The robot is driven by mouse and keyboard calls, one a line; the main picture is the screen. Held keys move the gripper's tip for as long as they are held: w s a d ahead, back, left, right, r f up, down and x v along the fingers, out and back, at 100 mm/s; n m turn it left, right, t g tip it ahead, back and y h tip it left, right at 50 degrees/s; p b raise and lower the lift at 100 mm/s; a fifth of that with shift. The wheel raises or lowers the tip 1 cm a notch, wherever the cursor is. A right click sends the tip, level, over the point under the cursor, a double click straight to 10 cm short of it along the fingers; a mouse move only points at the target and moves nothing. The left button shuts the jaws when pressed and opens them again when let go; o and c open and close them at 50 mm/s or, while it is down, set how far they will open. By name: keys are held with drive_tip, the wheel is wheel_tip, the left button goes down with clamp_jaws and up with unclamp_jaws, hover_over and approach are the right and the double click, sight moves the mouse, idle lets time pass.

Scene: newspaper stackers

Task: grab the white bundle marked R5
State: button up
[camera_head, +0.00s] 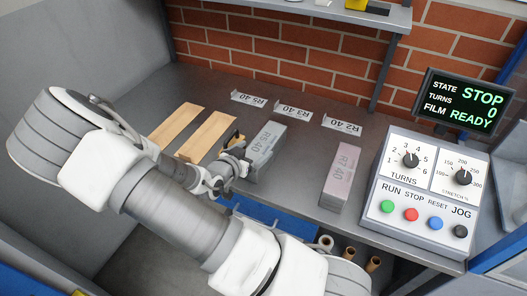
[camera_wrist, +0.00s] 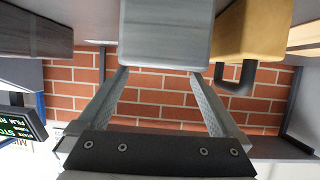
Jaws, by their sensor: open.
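A light grey-white bundle (camera_head: 262,150) lies on the grey worktop near the middle in the head view. Its upside-down label is too small to read surely as R5. My gripper (camera_head: 240,162) is just left of its near end. In the wrist view, a pale grey block (camera_wrist: 165,35), apparently this bundle, fills the top centre. The open fingers (camera_wrist: 160,74) reach toward its lower edge, one near each side. Whether they touch it cannot be told. My arm crosses the head view's foreground.
A pinkish bundle (camera_head: 341,172) lies to the right, beside the control box (camera_head: 424,190). Wooden boards (camera_head: 205,137) lie to the left. Several label plates, one marked R5 40 (camera_head: 249,99), stand behind. A yellow block (camera_wrist: 246,32) is close right in the wrist view.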

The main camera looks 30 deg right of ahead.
sight(261, 146)
drive_tip(key=x, duration=0.4)
drive_tip(key=shift+w+d+f, duration=0.15)
drive_tip(key=shift+d+f, duration=0.1)
drive_tip(key=shift+f, duration=0.05)
clamp_jaws()
drive_tip(key=shift+r, duration=0.1)
